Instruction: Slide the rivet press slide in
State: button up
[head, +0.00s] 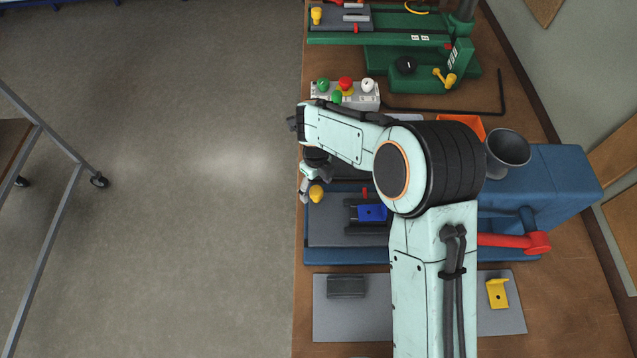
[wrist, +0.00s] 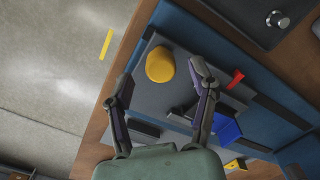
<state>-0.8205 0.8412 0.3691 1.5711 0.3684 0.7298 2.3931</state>
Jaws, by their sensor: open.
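The rivet press is the blue machine (head: 540,190) with a red handle (head: 515,241), on the wooden workbench. Its grey slide plate (head: 330,232) lies at the left end of the blue base and carries a blue block (head: 372,212) in a dark fixture. A yellow knob (head: 316,194) stands on the plate near its left edge. My gripper (head: 309,183) is above that end. In the wrist view my gripper (wrist: 161,72) is open, with the yellow knob (wrist: 160,64) showing between its fingertips; I cannot tell whether they touch it. My arm hides the middle of the press.
A green press (head: 400,50) stands at the back. A button box (head: 345,95) and an orange bin (head: 460,124) lie between the machines. A grey mat (head: 360,318) in front holds a dark block (head: 346,286) and a yellow bracket (head: 497,293). The floor left of the bench is open.

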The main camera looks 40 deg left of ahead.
jog(key=shift+f, duration=0.85)
grip_shut()
jog(key=w+d, duration=1.4)
jog(key=shift+w+d, duration=0.1)
jog(key=shift+d, duration=0.1)
jog(key=shift+c, duration=1)
grip_release()
jog(key=shift+w, duration=0.1)
jog(key=shift+o, duration=1)
jog(key=shift+a, duration=0.1)
